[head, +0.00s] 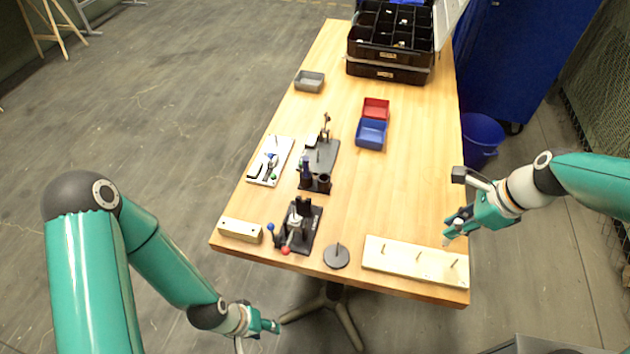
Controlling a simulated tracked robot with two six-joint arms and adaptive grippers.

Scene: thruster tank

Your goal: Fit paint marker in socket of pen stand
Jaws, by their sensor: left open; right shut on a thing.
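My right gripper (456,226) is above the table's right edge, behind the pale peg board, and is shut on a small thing. Only a pale tip (446,241) shows below its fingers; it may be the paint marker, mostly hidden by the fingers. A small black stand with round sockets (323,184), which looks like the pen stand, is mid-table, well left of my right gripper. A dark blue upright piece (306,169) stands at its left side. My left gripper (264,329) is open and empty, low in front of the table's front edge.
A pale peg board (415,262), a grey disc with a peg (336,256), a black fixture with levers (302,225) and a wooden block (240,230) line the front. Red (376,108) and blue (371,134) bins stand behind. The table's right middle is clear.

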